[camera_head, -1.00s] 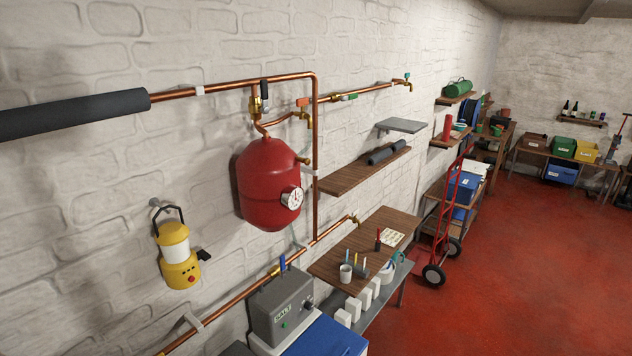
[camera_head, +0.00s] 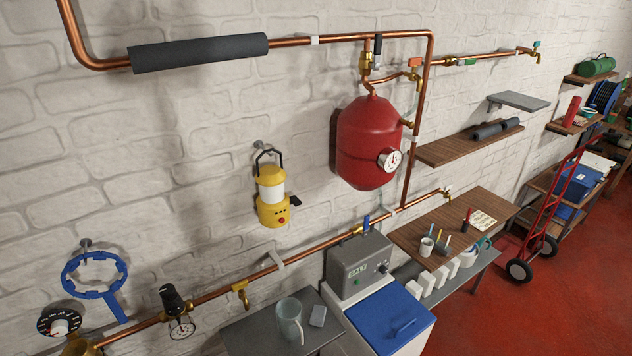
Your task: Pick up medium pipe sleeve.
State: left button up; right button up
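Dark grey foam pipe sleeves lie on a brown wooden wall shelf (camera_head: 440,155) right of the red tank. The nearer one (camera_head: 487,132) looks longer than the farther one (camera_head: 512,123). A long dark sleeve (camera_head: 200,52) is around the upper copper pipe at the upper left. None of the sleeves is labelled, so I cannot tell for certain which is the medium one. Neither of my grippers is in view.
A red tank (camera_head: 368,145) hangs left of the shelf, with copper pipes (camera_head: 427,100) beside it. A grey bracket shelf (camera_head: 520,102) is above. Below stand a wooden table (camera_head: 410,238) and a grey salt unit (camera_head: 358,265). Red floor (camera_head: 520,320) is clear at lower right.

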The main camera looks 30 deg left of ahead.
aim_at(483, 133)
jog(key=z, duration=0.35)
jog(key=k, duration=0.45)
jog(key=z, duration=1)
jog(key=i, duration=4.55)
jog(key=u, duration=0.85)
jog(key=i, duration=1.35)
jog(key=u, duration=1.1)
